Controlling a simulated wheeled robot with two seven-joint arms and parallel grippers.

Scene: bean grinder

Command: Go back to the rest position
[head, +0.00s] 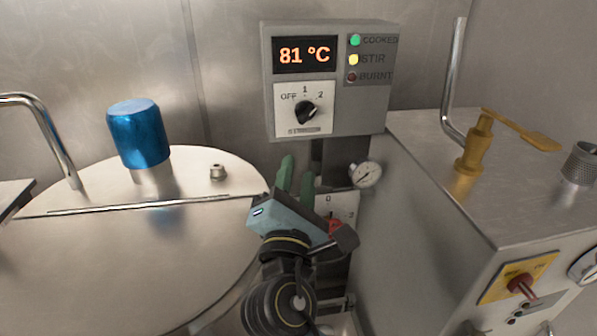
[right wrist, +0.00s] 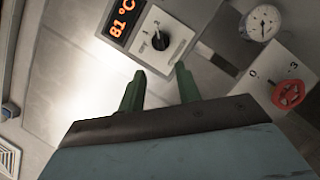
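My right gripper (head: 296,176) is in front of the machine's column, below the grey control box (head: 380,85). Its two green fingers stand apart with nothing between them; the right wrist view also shows the fingers (right wrist: 160,88) open and empty. The box reads 81 °C, and its black dial (head: 306,112) sits among the marks OFF, 1 and 2. The right wrist view shows this dial (right wrist: 160,41) beyond the fingertips, apart from them. A red knob (right wrist: 288,94) shows at the right there and is partly hidden behind my gripper in the head view. My left gripper is not in view.
A round steel lid (head: 110,250) with a blue cylinder (head: 139,133) is at the left. A pressure gauge (head: 365,174) is close to the right of my gripper. A steel cabinet (head: 440,220) with a yellow lever valve (head: 474,145) stands at the right.

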